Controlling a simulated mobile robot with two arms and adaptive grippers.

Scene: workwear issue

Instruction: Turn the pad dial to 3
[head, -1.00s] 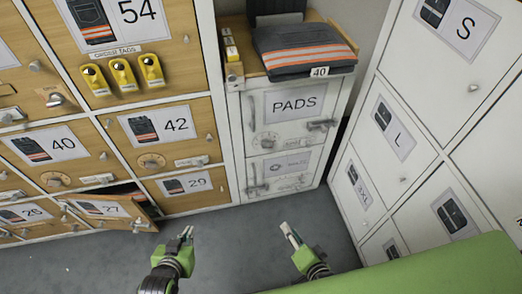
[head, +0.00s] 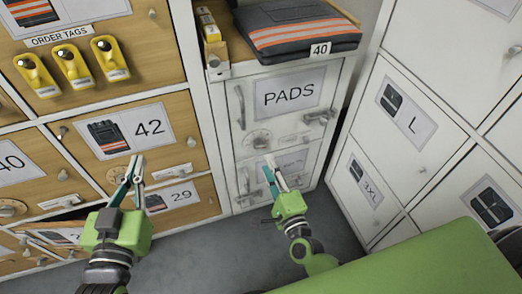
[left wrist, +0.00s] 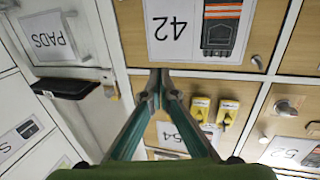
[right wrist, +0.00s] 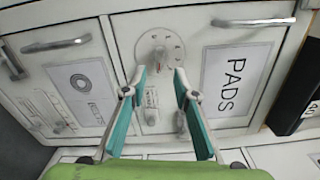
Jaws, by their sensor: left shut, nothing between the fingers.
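The pad dial (head: 262,139) is a small round white dial below the PADS label (head: 289,93) on the upper white door. The right wrist view shows the pad dial (right wrist: 160,52) face-on, with small marks around a central knob; its numbers are too small to read. My right gripper (head: 271,163) is in front of the white cabinet, just below the dial in the head view. In the right wrist view my right gripper (right wrist: 160,72) has its fingers apart, one each side below the knob, with nothing held. My left gripper (head: 136,162) is shut and empty before the wooden lockers.
A lever handle (head: 320,117) and a bar handle (head: 240,107) stick out of the PADS door. Folded dark trousers with orange stripes (head: 300,35) lie on top. White lockers (head: 405,120) stand at right; a wooden door (head: 50,236) at lower left stands ajar.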

